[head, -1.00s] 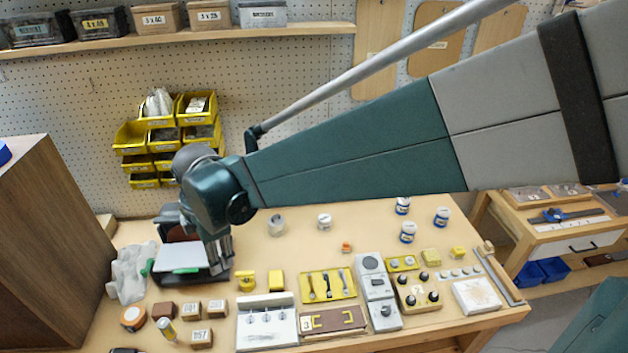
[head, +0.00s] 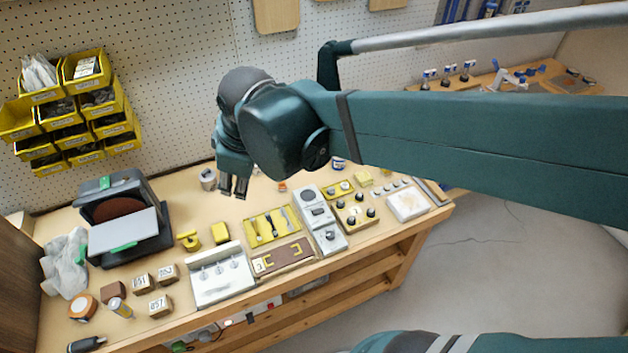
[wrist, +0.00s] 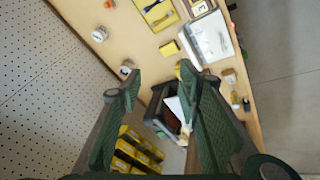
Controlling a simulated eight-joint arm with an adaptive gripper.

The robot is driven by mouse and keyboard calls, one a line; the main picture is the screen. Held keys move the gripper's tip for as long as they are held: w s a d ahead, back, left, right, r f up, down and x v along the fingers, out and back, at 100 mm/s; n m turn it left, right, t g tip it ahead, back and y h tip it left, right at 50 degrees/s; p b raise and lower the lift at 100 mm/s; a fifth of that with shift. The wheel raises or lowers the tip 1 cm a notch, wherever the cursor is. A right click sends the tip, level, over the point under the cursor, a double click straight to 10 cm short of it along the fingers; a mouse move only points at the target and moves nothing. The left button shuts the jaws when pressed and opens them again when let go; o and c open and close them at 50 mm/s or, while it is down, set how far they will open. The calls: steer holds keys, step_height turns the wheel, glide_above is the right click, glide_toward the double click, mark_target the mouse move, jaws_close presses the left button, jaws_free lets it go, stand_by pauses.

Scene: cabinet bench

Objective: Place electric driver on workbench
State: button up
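My gripper (head: 235,187) hangs above the back middle of the workbench (head: 335,270), right of a dark open case-like box (head: 95,202). In the wrist view its two green fingers (wrist: 158,72) stand wide apart with nothing between them. A dark grey tool with a black end (head: 86,344) lies at the workbench's front left corner, partly cut by the frame edge. It may be the electric driver, but I cannot tell for sure. It is far from my gripper. No other thing is clearly the driver.
A grey-white lumpy bag (head: 64,262) and several small wooden blocks (head: 160,306) lie at the left. A white panel (head: 220,274), yellow tool tray (head: 268,227) and grey device (head: 320,220) fill the middle. Yellow bins (head: 75,110) hang on the pegboard. Bare wood shows front left of centre.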

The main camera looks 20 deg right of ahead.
steer(key=s+d+m+t, duration=0.1)
steer(key=s+d+m, duration=0.3)
steer(key=d, duration=0.3)
steer(key=s+d+m+t+h, duration=0.1)
steer(key=s+d+m, duration=0.4)
steer(key=d+m, duration=0.2)
steer(key=shift+d+t, duration=0.3)
steer(key=shift+d, duration=0.35)
